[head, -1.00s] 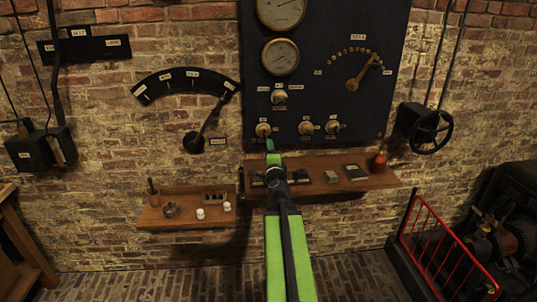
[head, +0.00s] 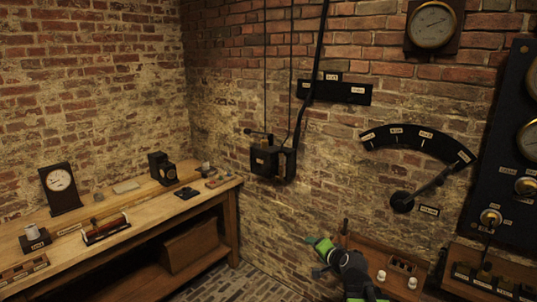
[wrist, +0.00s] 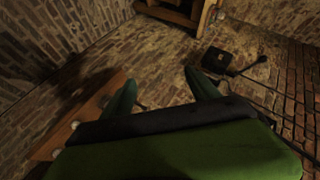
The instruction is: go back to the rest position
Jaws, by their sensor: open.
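My gripper (head: 320,246) shows at the lower middle of the head view, its green fingers pointing left, in front of the brick wall and over the left end of the small wooden wall shelf (head: 352,243). In the wrist view its two green fingertips (wrist: 163,92) stand wide apart with nothing between them. The gripper is open and empty. Part of my arm hides some of the shelf.
A wooden workbench (head: 232,185) with a clock (head: 59,188) and small items stands at left. A black switch box (head: 266,160) and a lever on an arc scale (head: 418,140) are on the wall. Brick floor (head: 240,285) is clear between bench and shelf.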

